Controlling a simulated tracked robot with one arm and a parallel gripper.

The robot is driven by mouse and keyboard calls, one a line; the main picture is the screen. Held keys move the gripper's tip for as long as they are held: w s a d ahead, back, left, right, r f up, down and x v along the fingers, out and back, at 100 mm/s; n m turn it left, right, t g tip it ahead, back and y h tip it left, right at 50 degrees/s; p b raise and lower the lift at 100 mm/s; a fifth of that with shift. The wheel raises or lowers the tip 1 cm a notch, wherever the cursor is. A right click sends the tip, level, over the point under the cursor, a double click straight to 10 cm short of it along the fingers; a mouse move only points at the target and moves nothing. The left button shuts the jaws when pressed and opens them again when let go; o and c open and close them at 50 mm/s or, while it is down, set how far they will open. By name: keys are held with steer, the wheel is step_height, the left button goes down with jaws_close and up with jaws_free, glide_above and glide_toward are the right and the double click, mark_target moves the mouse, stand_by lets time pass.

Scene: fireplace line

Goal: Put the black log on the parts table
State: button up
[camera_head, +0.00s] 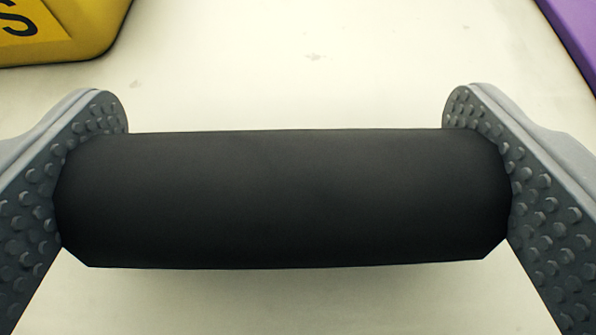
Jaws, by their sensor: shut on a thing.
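The black log (283,200) lies crosswise in the middle of the view. My gripper (285,165) is shut on it, with one grey studded finger pressed against each end. A pale surface (290,60) shows behind and below the log. I cannot tell whether the log touches this surface or is held above it, or whether the surface is the parts table.
A yellow object (75,40) with dark lettering stands at the top left, cut off by the frame. A purple edge (578,35) shows at the top right. The pale surface between them is clear.

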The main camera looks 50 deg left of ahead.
steer(key=shift+f, duration=0.6)
steer(key=shift+r, duration=0.1)
steer(key=o, duration=0.7)
steer(key=shift+s+d+r, duration=0.25)
steer(key=shift+d+r, duration=0.05)
steer(key=shift+d, duration=0.15)
steer(key=p+v, duration=0.2)
steer(key=v, duration=0.8)
steer(key=shift+f, duration=0.15)
steer(key=shift+s+d+p, duration=0.3)
steer(key=shift+s, duration=0.15)
